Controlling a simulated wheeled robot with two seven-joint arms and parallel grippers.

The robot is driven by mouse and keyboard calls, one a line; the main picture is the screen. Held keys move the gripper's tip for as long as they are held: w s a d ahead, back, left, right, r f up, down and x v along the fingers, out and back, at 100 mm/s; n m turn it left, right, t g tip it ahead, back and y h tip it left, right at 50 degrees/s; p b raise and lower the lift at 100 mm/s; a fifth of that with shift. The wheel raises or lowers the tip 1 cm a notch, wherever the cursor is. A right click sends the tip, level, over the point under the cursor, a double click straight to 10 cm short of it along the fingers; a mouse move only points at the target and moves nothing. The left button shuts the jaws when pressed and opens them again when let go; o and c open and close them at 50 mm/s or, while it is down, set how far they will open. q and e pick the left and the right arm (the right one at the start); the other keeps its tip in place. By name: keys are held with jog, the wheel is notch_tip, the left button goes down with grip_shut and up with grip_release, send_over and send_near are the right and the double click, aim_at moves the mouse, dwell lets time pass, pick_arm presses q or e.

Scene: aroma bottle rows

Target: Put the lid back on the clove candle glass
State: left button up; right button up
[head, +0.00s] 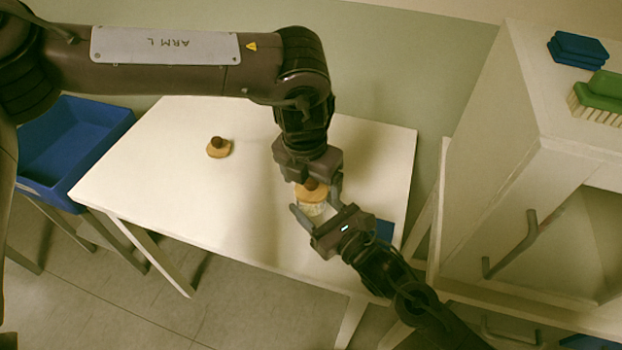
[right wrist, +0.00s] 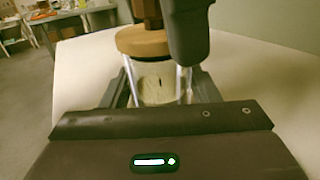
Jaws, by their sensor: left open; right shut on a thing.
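The candle glass (head: 313,210) is pale and stands upright near the table's right side; it also shows in the right wrist view (right wrist: 158,90). My right gripper (head: 318,209) is shut on it from the front. A round wooden lid (head: 311,191) with a darker knob is directly above the glass, and also shows in the right wrist view (right wrist: 142,43). I cannot tell whether it sits fully on the rim. My left gripper (head: 312,178) is open around the lid's knob from above. No readable label shows. A second knobbed wooden lid (head: 218,149) lies to the left on the table.
The white table (head: 160,190) is mostly clear on its left. A blue item (head: 385,230) lies at its right edge, partly behind my right arm. A blue bin (head: 75,145) stands left. A white cabinet (head: 500,150) with a handle stands close on the right.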

aim_at(321, 213)
pick_arm(q)
notch_tip(321, 213, up, 12)
jog(key=s, duration=0.1)
jog(key=shift+a, duration=0.45)
jog(key=shift+s, duration=0.1)
pick_arm(e)
jog(key=o, duration=1.5)
jog(key=shift+c, duration=0.2)
pick_arm(q)
jog(key=shift+f, duration=0.1)
pick_arm(e)
jog(key=shift+s, duration=0.1)
jog(key=shift+s+d+f, duration=0.1)
jog(key=shift+s+d, duration=0.15)
pick_arm(q)
jog(key=shift+f+b, duration=0.5)
pick_arm(e)
jog(key=v, duration=0.7)
